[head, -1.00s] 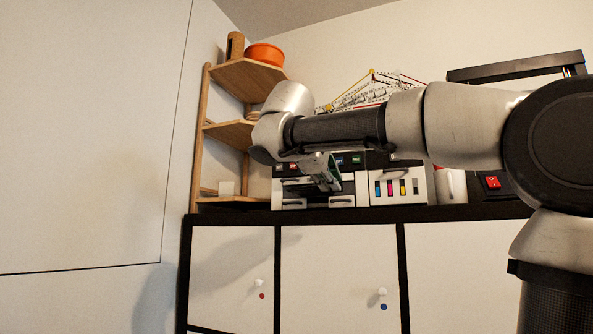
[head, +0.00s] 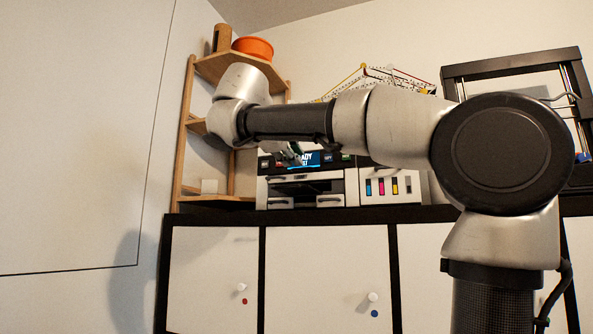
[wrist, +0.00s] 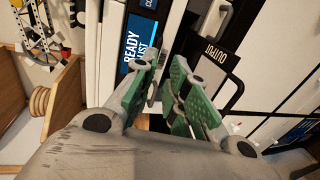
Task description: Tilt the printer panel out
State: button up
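The printer (head: 345,188) stands on the cabinet top, with a dark upper front strip bearing a lit blue display (head: 303,160). The display also shows in the wrist view (wrist: 132,50), turned on its side. In the head view my gripper (head: 292,153) is mostly hidden by my arm.
A wooden corner shelf (head: 240,70) with an orange bowl (head: 253,47) stands left of the printer. A unit with coloured ink strips (head: 387,188) adjoins it on the right. A black-framed machine (head: 510,65) is farther right. White cabinet doors (head: 315,265) lie below.

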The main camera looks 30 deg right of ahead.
aim_at(301, 168)
jog(key=shift+w+d+r, duration=0.1)
jog(key=shift+w+d, duration=0.25)
jog(key=shift+w, duration=0.15)
jog(key=x, duration=0.7)
jog(key=shift+a, duration=0.1)
grip_shut()
